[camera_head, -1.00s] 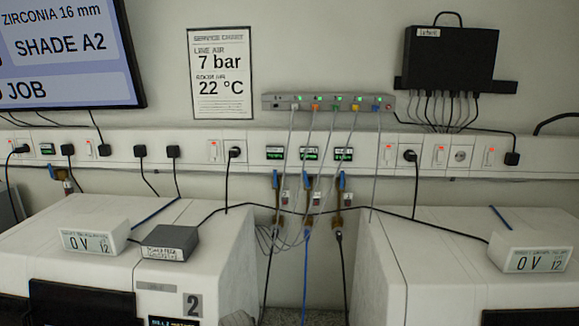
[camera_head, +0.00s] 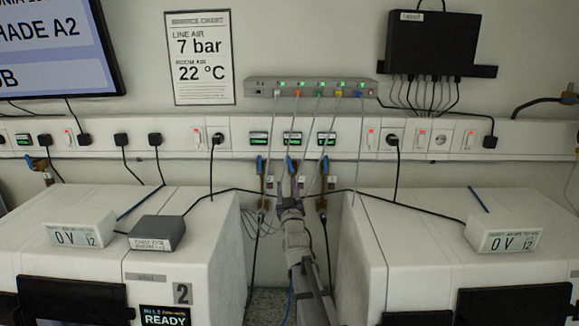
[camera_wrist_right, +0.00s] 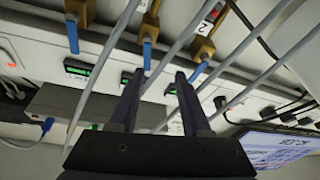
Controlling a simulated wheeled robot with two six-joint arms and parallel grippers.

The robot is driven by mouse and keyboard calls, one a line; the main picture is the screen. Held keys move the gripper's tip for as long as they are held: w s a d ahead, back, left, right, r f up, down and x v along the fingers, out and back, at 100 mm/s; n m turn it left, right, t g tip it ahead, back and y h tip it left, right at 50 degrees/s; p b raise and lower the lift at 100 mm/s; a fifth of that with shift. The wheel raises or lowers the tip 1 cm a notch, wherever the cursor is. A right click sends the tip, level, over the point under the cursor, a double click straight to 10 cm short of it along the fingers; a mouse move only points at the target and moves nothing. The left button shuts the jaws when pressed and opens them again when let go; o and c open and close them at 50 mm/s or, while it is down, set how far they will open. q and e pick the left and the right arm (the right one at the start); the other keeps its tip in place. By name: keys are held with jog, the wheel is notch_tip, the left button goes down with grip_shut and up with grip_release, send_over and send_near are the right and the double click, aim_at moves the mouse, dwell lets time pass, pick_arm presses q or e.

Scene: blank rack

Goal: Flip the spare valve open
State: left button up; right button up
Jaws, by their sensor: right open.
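Three brass valves with blue handles hang under the wall trunking: left (camera_head: 260,166), middle (camera_head: 290,165) and right (camera_head: 325,167) in the head view. The handles look upright. I cannot read which valve is the spare. My right gripper (camera_head: 291,195) reaches up in front of the middle valve and hides its lower part. In the right wrist view, which looks upside down, the open, empty jaws (camera_wrist_right: 160,76) point towards the trunking. Blue handles (camera_wrist_right: 147,53) and (camera_wrist_right: 200,71) show just beyond the fingertips; contact is not visible. My left gripper is out of view.
Several grey cables (camera_head: 309,135) run down from the grey hub (camera_head: 310,88) across the valve area, close to my right jaws. A black cable (camera_head: 400,205) sags across the gap. White machines (camera_head: 215,235) and (camera_head: 365,235) flank the gap.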

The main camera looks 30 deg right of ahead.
aim_at(289, 161)
jog(key=shift+t+h, duration=0.3)
jog(key=shift+t, duration=0.1)
jog(key=shift+s+d+r+p+x, duration=0.25)
jog(key=shift+p+x, duration=0.25)
jog(key=shift+x, duration=0.9)
jog(key=shift+s+d+r+p+x, duration=0.15)
jog(key=shift+p+x, duration=0.3)
jog(key=shift+x, duration=1)
jog(key=shift+s+d+r+p+x, duration=0.15)
jog(key=shift+r+p+x, duration=0.25)
jog(key=shift+x, duration=1)
jog(key=shift+f, duration=0.1)
grip_shut()
